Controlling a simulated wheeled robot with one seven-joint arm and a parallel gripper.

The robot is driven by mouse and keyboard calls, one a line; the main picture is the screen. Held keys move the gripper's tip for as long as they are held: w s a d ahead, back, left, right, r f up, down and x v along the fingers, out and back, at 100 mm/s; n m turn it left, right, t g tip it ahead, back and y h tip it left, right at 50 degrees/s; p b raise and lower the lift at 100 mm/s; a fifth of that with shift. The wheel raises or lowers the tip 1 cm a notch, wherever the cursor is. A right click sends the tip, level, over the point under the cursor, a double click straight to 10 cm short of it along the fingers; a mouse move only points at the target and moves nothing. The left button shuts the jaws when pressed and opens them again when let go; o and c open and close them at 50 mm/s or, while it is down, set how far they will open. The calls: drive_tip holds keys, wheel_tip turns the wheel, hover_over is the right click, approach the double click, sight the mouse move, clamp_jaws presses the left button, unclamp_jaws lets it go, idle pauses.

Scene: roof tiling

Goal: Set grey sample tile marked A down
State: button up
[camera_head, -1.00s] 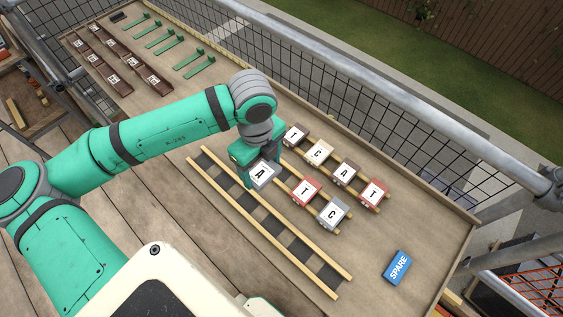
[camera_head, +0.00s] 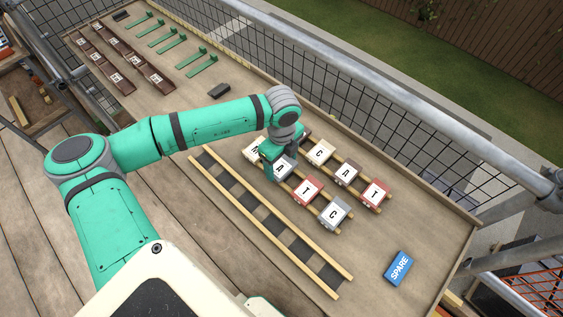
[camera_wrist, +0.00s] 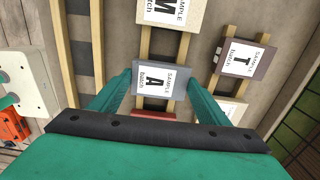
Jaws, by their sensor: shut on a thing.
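My gripper (camera_head: 275,168) is shut on the grey sample tile marked A (camera_wrist: 160,81). In the wrist view its fingers (camera_wrist: 168,92) stand on both sides of the tile. The tile also shows in the head view (camera_head: 286,169), partly covered by my gripper. It lies in line with the middle pair of battens, between the cream tile marked M (camera_head: 252,149) and the red tile marked T (camera_head: 307,189). A grey tile marked C (camera_head: 334,213) follows. I cannot tell whether tile A touches the battens.
The back row holds a cream C tile (camera_head: 319,152), a brown A tile (camera_head: 346,172) and a red T tile (camera_head: 375,192); its brown T tile (camera_wrist: 240,60) shows in the wrist view. The front battens (camera_head: 255,205) are empty. A blue SPARE block (camera_head: 398,267) lies at right.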

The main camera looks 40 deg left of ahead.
sight(281, 166)
drive_tip(key=shift+f, duration=0.5)
drive_tip(key=o, duration=1.2)
drive_tip(key=shift+c, duration=0.2)
wheel_tip(281, 166, up, 13)
